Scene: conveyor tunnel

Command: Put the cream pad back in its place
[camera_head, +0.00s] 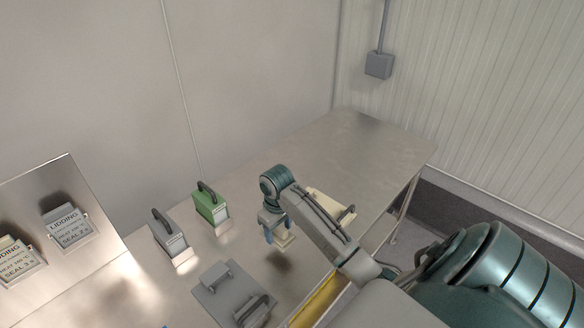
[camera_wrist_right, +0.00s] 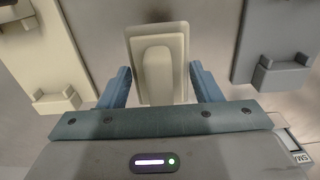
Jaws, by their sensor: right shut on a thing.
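The cream pad (camera_wrist_right: 157,42), a rounded rectangular plate with a raised block, sits between the two blue fingers of my right gripper (camera_wrist_right: 160,85) in the right wrist view. In the head view the pad (camera_head: 286,239) shows below the right gripper (camera_head: 274,234), held above the metal table with a shadow under it. A cream plate (camera_head: 325,205) with a dark handle lies behind my right forearm, partly hidden. It also shows at the left of the wrist view (camera_wrist_right: 55,65), with a small raised holder.
A grey plate (camera_head: 213,297) with a small holder and dark handle lies front left of the gripper. A green block (camera_head: 212,208) and a grey block (camera_head: 170,238), both handled, stand further left. Labelled lidding packs (camera_head: 68,232) sit far left. The table's far right (camera_head: 365,150) is clear.

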